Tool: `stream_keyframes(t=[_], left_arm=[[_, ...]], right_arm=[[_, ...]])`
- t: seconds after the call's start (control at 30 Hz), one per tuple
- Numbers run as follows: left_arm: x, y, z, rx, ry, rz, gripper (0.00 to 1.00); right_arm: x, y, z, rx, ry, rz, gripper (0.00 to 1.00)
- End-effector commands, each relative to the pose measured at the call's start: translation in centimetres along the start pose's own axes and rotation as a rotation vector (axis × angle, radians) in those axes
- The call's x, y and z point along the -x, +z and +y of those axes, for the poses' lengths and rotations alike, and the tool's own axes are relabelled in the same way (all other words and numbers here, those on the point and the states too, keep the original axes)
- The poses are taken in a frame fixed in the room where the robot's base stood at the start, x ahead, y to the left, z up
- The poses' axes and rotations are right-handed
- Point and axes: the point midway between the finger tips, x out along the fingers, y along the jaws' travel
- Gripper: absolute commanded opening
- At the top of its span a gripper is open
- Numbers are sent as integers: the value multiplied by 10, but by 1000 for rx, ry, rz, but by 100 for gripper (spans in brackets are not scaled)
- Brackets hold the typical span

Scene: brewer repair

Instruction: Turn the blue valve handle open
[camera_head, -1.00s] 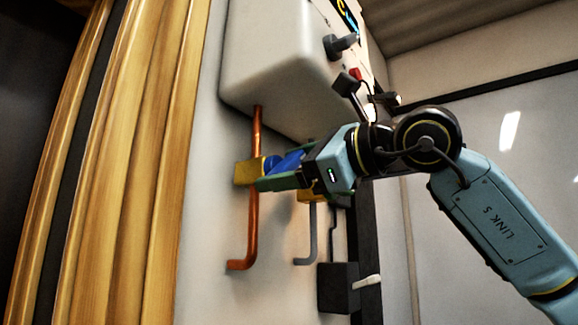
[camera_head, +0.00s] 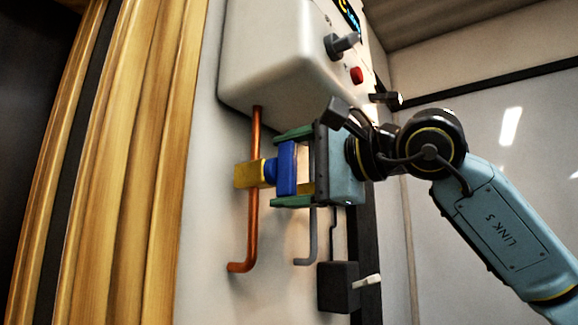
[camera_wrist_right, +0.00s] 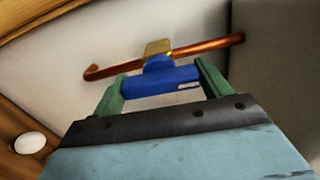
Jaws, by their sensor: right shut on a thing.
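The blue valve handle (camera_head: 287,168) sits on a yellow valve body (camera_head: 249,173) on the copper pipe (camera_head: 254,211) below the white brewer. In the head view its bar stands upright, roughly along the pipe. My right gripper (camera_head: 293,168) reaches it from the right, with one green finger above the handle and one below. It is shut on the handle across its length. The right wrist view shows the handle (camera_wrist_right: 159,80) between the two green fingers, with the yellow body (camera_wrist_right: 157,47) and copper pipe (camera_wrist_right: 208,45) behind. My left gripper is not in view.
The white brewer (camera_head: 265,65) hangs on the wall above, with a grey knob (camera_head: 341,45) and red button (camera_head: 356,75). A grey pipe (camera_head: 312,236) and a black box with a pale switch (camera_head: 338,287) are below. Wooden trim (camera_head: 140,160) stands at left.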

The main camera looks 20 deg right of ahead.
Motion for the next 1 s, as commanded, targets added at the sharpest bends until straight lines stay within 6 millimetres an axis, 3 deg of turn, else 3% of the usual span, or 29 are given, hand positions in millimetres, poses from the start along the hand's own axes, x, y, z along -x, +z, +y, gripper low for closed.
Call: stream_keyframes(t=[0.67,0.7,0.83,1.0], left_arm=[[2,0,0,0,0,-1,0],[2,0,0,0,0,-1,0],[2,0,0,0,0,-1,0],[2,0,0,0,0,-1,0]], right_arm=[[0,1,0,66,-1,-2,54],[0,1,0,67,-1,-2,80],[0,1,0,65,-1,-2,97],[0,1,0,63,0,-1,98]])
